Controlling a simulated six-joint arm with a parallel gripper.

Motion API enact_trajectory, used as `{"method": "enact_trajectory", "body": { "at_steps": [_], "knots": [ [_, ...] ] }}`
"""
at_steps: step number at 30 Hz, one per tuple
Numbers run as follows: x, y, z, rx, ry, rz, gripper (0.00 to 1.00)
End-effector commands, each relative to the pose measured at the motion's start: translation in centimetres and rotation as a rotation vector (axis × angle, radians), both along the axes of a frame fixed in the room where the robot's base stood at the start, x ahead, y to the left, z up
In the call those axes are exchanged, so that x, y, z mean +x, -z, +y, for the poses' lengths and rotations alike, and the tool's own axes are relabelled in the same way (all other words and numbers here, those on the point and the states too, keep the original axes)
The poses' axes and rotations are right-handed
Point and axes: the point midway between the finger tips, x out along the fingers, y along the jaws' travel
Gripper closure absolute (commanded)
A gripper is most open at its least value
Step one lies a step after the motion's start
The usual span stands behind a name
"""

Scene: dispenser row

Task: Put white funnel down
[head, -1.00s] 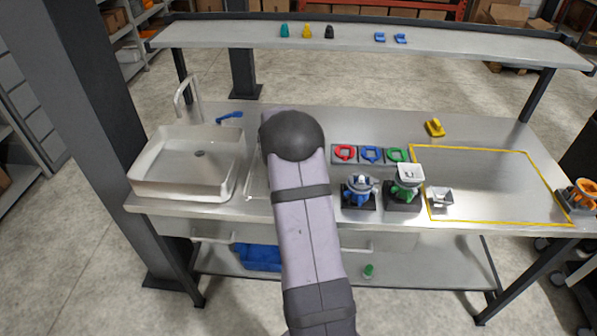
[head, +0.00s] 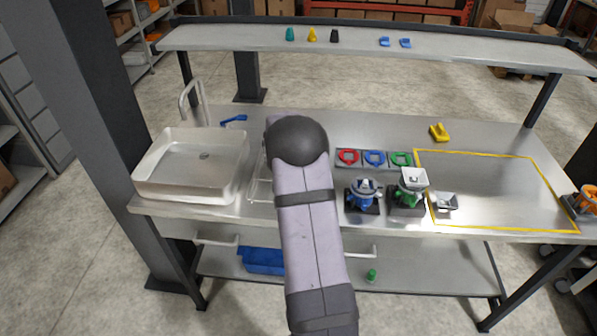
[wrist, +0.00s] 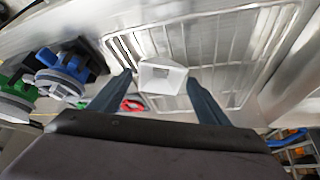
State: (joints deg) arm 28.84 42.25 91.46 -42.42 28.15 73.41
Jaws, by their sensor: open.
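A white funnel (wrist: 162,76) with a square mouth shows in the wrist view, at the wire drying rack (wrist: 225,50). My gripper (wrist: 160,78) is open, with one dark finger on each side of the funnel. Whether the fingers touch it, and whether the funnel rests fully on the rack, I cannot tell. In the head view my arm hides the gripper and this funnel; only the left edge of the rack (head: 258,185) shows.
A white sink (head: 190,165) is left of the rack. Right of my arm stand a blue dispenser (head: 363,195) and a green dispenser (head: 408,196) with a pale hopper on top. A small grey hopper (head: 445,202) sits beside them. The yellow-outlined area (head: 495,190) is mostly clear.

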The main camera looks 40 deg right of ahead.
Motion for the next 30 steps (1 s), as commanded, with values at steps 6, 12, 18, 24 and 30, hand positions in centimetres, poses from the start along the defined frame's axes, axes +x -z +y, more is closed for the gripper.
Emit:
{"method": "enact_trajectory", "body": {
  "at_steps": [6,12,18,24,30],
  "knots": [
    [-0.2,-1.4,0.7,-0.002,-0.001,-0.003,0.30],
    [-0.8,-4.0,2.1,-0.003,-0.001,-0.004,0.30],
    [-1.4,-6.9,3.7,-0.002,-0.001,-0.004,0.30],
    [-2.0,-9.2,5.0,-0.002,-0.001,-0.003,0.30],
    [-2.3,-10.3,5.6,0.000,0.000,0.000,0.30]
  ]
}}
